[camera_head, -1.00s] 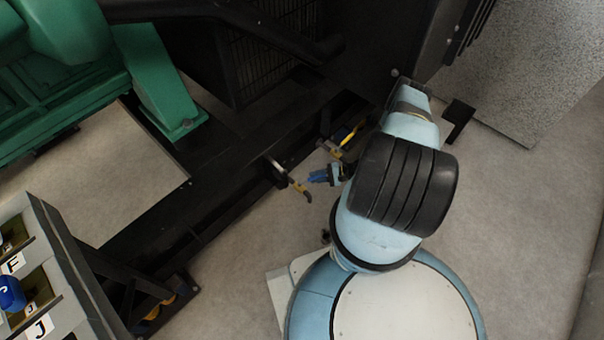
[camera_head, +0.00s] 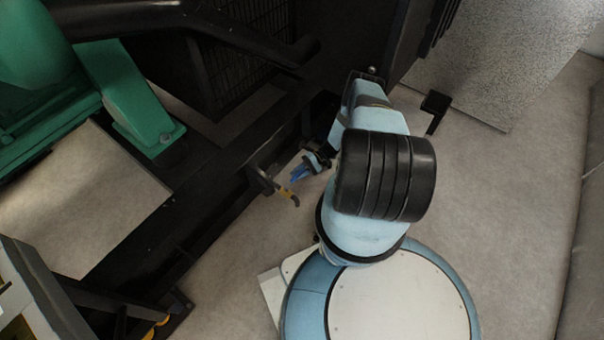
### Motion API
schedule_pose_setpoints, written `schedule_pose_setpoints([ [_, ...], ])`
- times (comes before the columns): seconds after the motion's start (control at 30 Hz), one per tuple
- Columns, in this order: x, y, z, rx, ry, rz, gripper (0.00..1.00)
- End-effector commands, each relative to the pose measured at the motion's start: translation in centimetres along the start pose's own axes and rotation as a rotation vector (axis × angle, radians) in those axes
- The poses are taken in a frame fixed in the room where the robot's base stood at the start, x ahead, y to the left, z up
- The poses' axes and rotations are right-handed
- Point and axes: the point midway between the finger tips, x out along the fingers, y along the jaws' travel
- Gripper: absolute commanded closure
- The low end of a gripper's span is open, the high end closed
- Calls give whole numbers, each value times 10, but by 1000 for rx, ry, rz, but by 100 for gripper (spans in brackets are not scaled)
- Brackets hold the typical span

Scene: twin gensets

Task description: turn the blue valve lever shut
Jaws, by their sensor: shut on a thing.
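The blue valve lever (camera_head: 299,173) is a small blue piece beside the black frame rail, near the middle of the view. My gripper (camera_head: 314,162) is at its upper right end and is shut on it. The blue end sticks out toward the lower left. The jaws are small and partly hidden by my arm, so the exact hold is hard to see. The valve body is not clearly visible.
A green machine foot (camera_head: 150,125) is at upper left. Grey floor (camera_head: 500,200) is open at right.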

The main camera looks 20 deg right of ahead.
Motion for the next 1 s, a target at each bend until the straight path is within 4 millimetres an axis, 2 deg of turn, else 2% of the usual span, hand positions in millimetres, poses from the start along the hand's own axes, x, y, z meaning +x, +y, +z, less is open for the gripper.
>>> schedule_pose_setpoints([
  [0.03,7,-2,2,0,-12,-8,100],
  [0.3,9,-2,2,1,-16,-11,100],
  [0.33,9,-2,2,1,-16,-11,75],
  [0.53,7,-2,2,1,-13,-9,55],
  [0.83,3,-1,1,0,-9,-6,55],
  [1.0,-15,-1,0,-1,-7,-4,55],
])
